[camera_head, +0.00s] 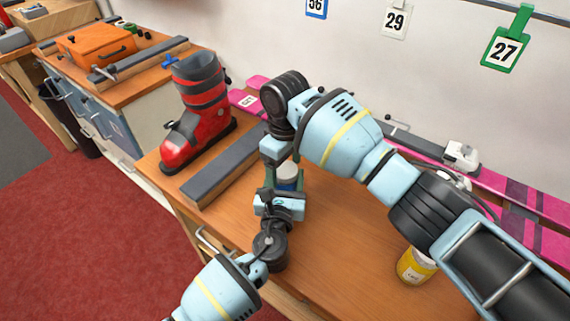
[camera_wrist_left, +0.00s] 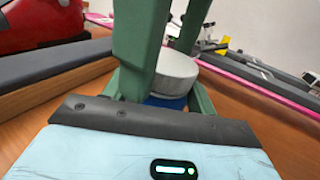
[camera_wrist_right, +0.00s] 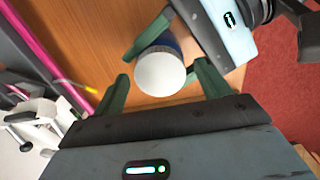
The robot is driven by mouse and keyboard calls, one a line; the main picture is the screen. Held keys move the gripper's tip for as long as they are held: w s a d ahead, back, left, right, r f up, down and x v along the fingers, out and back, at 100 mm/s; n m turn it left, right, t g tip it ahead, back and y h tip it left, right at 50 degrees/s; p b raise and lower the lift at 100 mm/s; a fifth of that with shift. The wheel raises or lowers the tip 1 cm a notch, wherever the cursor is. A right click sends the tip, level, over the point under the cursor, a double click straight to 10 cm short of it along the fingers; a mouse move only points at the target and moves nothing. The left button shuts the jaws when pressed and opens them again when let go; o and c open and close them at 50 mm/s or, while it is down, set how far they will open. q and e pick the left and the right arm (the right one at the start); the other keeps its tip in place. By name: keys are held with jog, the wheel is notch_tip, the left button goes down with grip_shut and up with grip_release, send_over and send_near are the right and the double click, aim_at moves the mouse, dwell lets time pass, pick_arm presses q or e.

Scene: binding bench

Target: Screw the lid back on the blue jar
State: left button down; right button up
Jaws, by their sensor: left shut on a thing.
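The blue jar (camera_wrist_left: 166,102) stands on the wooden bench, with the white lid (camera_wrist_left: 175,73) on its mouth. In the head view the lid (camera_head: 288,170) and jar (camera_head: 287,184) show between my two grippers. My left gripper (camera_head: 286,188) is shut on the jar's body from the near side, low down. My right gripper (camera_wrist_right: 163,74) points down from above. Its green fingers stand on either side of the lid (camera_wrist_right: 160,74), with a small gap showing, so it looks open. I cannot tell how far the lid is threaded.
A red ski boot (camera_head: 200,112) and a long grey-topped block (camera_head: 228,165) are to the left. A yellow jar (camera_head: 416,265) stands to the right, near my right arm. Pink skis (camera_head: 520,195) lie along the wall. The bench front middle (camera_head: 340,270) is clear.

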jog(key=shift+o, duration=0.2)
jog(key=shift+r, duration=0.1)
notch_tip(320, 180, up, 12)
dwell(0.5)
pick_arm(q)
jog(key=shift+c, duration=2)
grip_release()
jog(key=shift+s, duration=0.1)
jog(key=s, duration=0.5)
jog(key=s+a, duration=0.1)
jog(key=s, duration=0.1)
jog(key=shift+s, duration=0.3)
pick_arm(e)
jog(key=shift+r, duration=0.55)
pick_arm(q)
jog(key=shift+a, duration=0.1)
pick_arm(e)
jog(key=shift+s, duration=0.1)
